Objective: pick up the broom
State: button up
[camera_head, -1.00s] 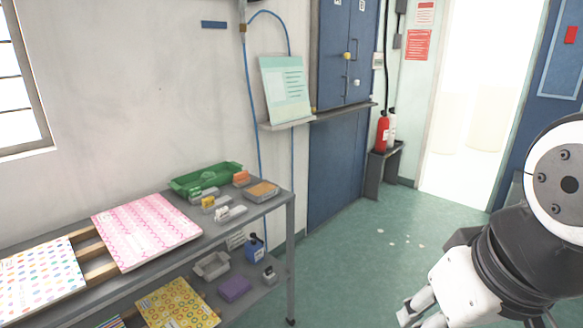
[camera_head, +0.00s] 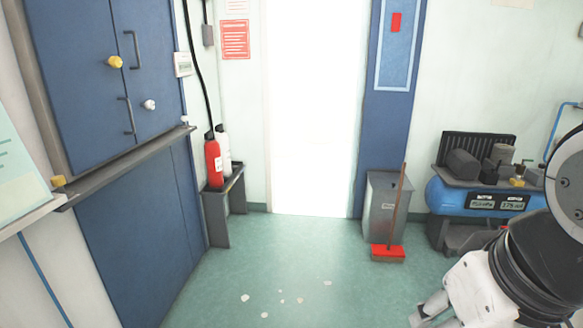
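The broom (camera_head: 388,252) has a red head on the floor and a thin brown handle. It stands upright, leaning slightly, in front of a grey bin to the right of the bright doorway. My gripper (camera_head: 425,318) shows at the bottom right, pale and partly cut off by the lower edge. It appears well nearer to me than the broom and apart from it. Its fingertips are too cut off to tell whether it is open or shut.
The grey bin (camera_head: 376,209) stands right behind the broom. A blue compressor (camera_head: 480,200) with dark items on top is to its right. A small stand (camera_head: 222,208) holds a red extinguisher (camera_head: 213,161). Pale scraps (camera_head: 281,296) lie on the otherwise clear green floor. A blue cabinet (camera_head: 130,210) lines the left.

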aim_at(381, 253)
jog(key=i+j+z, duration=0.15)
jog(key=i+z, duration=0.3)
jog(key=i, duration=1.45)
jog(key=i+l+z, duration=0.1)
jog(key=i+z, duration=0.35)
jog(key=i, duration=0.4)
jog(key=i+j+z, duration=0.15)
jog(key=i+z, duration=0.35)
jog(key=i, duration=0.3)
jog(key=i+l, duration=0.15)
jog(key=i, duration=0.15)
jog(key=i+l, duration=0.15)
jog(key=i, duration=0.2)
